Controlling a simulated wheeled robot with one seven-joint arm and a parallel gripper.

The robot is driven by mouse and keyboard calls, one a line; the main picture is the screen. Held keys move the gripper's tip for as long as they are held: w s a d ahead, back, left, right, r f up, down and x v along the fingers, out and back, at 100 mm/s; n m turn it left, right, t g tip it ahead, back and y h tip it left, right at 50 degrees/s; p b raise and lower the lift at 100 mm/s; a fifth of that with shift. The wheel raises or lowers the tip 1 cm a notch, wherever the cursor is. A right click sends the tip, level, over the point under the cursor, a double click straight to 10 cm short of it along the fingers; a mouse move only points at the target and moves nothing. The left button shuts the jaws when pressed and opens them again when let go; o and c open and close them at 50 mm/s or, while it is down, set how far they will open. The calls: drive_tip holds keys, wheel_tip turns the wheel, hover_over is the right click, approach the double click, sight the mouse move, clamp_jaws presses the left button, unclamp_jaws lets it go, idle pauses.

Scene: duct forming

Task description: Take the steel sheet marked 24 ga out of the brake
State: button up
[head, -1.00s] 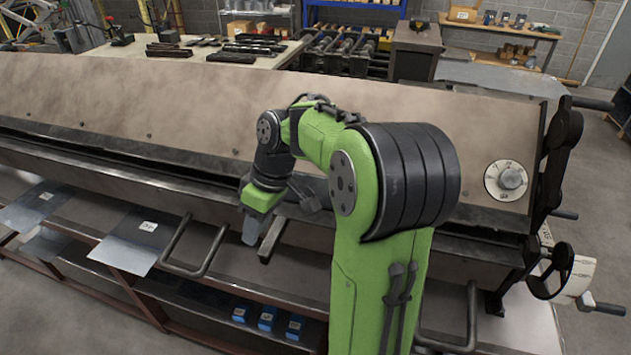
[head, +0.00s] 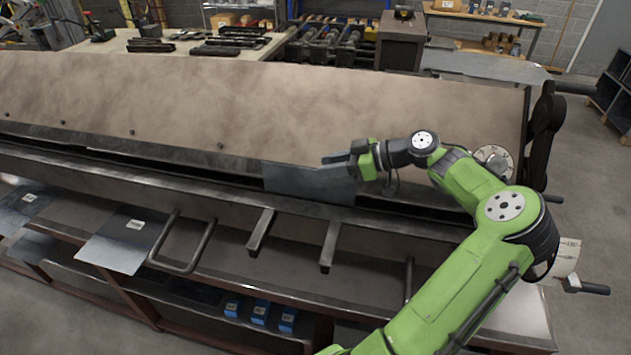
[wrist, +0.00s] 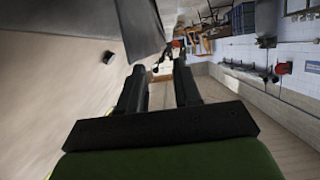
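A grey steel sheet (head: 305,182) stands in the slot of the long brake (head: 200,85), its lower part hidden by the brake's front. No 24 ga mark can be read on it. My gripper (head: 340,164) is at the sheet's right end, in front of the brake's sloped face. In the wrist view its two fingers (wrist: 160,85) are apart with nothing between them. A grey sheet edge (wrist: 140,25) shows just beyond the fingertips there. I cannot tell whether a finger touches the sheet.
Two more labelled sheets, one at the far left (head: 20,208) and one beside it (head: 115,245), lie on the front shelf. Bar handles (head: 185,250) stick out along the brake's front. A dial (head: 492,158) sits at the right. Blue boxes (head: 260,312) are below.

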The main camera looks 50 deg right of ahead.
drive_tip(key=x, duration=0.6)
drive_tip(key=shift+w+d+p, duration=0.15)
drive_tip(key=shift+d+p, duration=0.15)
clamp_jaws()
drive_tip(key=shift+r, duration=0.1)
idle(0.8)
